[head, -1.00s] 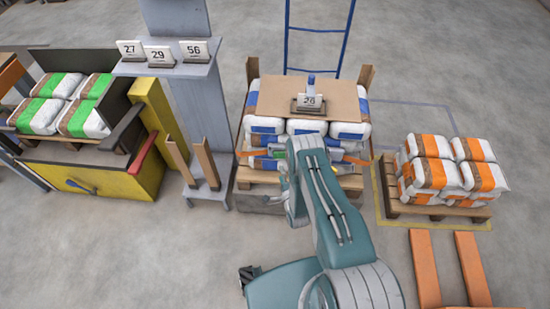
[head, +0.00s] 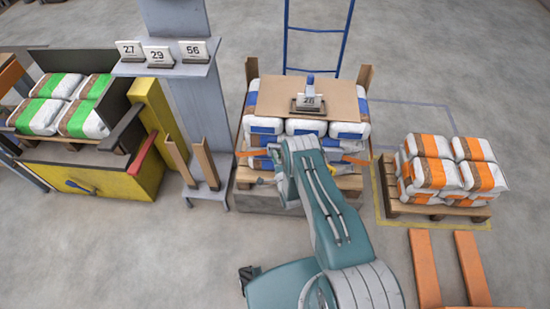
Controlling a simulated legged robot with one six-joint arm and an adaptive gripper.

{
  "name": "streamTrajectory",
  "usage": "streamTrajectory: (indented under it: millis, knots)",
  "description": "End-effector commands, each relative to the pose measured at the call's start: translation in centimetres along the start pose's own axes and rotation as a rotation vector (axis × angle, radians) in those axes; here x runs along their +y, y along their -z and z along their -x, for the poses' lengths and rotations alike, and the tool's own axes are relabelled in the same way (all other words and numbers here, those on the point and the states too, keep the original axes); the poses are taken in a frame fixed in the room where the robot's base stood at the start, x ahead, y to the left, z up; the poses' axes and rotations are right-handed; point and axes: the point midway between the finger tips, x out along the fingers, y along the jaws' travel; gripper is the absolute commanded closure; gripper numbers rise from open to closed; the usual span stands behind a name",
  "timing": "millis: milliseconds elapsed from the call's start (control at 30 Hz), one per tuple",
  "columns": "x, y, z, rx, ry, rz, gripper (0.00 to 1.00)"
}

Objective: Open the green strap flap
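The pallet stack of white and blue bags (head: 265,125) stands in the middle of the head view under a brown cardboard sheet (head: 262,98). An orange strap shows at the stack's left side (head: 248,153) and at its right side (head: 356,161). I cannot make out the green flap now; my arm covers the middle of the stack's front. My gripper is mostly hidden by my arm at the stack's lower front. Only a small part of it seems to show (head: 264,181), so its fingers cannot be read.
A grey post with wooden stakes (head: 205,160) is close left, beside a yellow bin (head: 95,180) with green-banded bags. Orange-banded bags (head: 440,175) sit on a pallet at right. Open floor lies front left.

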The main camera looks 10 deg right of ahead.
Motion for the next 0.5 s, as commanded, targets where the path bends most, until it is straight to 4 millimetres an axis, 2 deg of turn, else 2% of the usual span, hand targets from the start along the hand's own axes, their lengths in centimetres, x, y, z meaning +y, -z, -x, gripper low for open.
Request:
streamTrajectory:
  millis: [300,500]
  knots:
    - [0.25,0.02,0.08,-0.011,-0.008,0.0,0.85]
    - [0.32,0.12,0.5,-0.078,-0.01,0.0,0.85]
